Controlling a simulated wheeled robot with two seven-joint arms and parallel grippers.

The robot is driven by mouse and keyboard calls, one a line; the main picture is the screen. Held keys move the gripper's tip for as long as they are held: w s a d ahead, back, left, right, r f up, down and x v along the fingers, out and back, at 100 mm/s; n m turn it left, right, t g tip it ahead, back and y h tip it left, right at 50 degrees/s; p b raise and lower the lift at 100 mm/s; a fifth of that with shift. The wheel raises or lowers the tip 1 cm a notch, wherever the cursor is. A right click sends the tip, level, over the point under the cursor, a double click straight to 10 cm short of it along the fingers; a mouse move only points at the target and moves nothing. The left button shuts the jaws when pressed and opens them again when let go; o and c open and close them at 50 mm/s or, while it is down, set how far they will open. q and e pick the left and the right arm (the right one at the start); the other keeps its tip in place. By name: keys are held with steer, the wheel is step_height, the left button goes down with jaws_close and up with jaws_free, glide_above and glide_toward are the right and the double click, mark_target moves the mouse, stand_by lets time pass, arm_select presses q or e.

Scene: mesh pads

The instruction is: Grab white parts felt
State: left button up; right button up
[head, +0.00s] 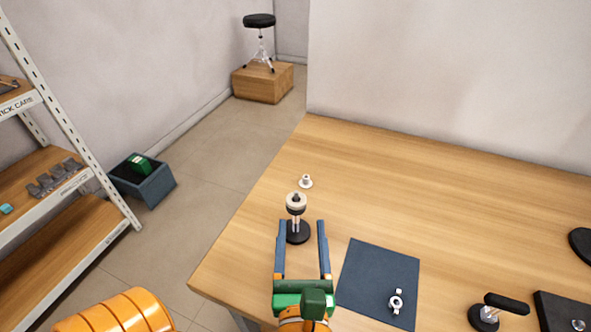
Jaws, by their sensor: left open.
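A small stand has a round black base (298,236), a thin pale post and a cream-white disc (296,197) with a darker ring around or below it near the top. A small white flanged part (305,182) lies on the table just behind it. I cannot tell which of these white pieces is felt. My left gripper (301,224) is open, with its two long blue fingers pointing away from me. In the picture they lie on either side of the stand's base; I see nothing held between them. My right gripper is not in view.
The wooden table (440,190) is clear behind and to the right. A dark mat (372,272) with a metal part (397,301) lies to the right of the gripper. A black-handled piece (500,306) stands further right. A shelf rack (75,150) and blue bin (145,185) are left.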

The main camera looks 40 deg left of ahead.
mark_target(299, 207)
arm_select(q)
steer(key=shift+w+a+p, duration=0.3)
steer(key=shift+w+a, duration=0.05)
steer(key=shift+a, duration=0.05)
steer(key=p+x, duration=0.1)
steer(key=x, duration=0.1)
steer(key=r+p+x, duration=0.1)
steer(key=p+x, duration=0.1)
steer(key=shift+w+a, duration=0.1)
steer(key=shift+a, duration=0.05)
steer(key=shift+w+a+f, duration=0.1)
steer(key=shift+w+f, duration=0.05)
steer(key=c, duration=0.7)
jaws_close()
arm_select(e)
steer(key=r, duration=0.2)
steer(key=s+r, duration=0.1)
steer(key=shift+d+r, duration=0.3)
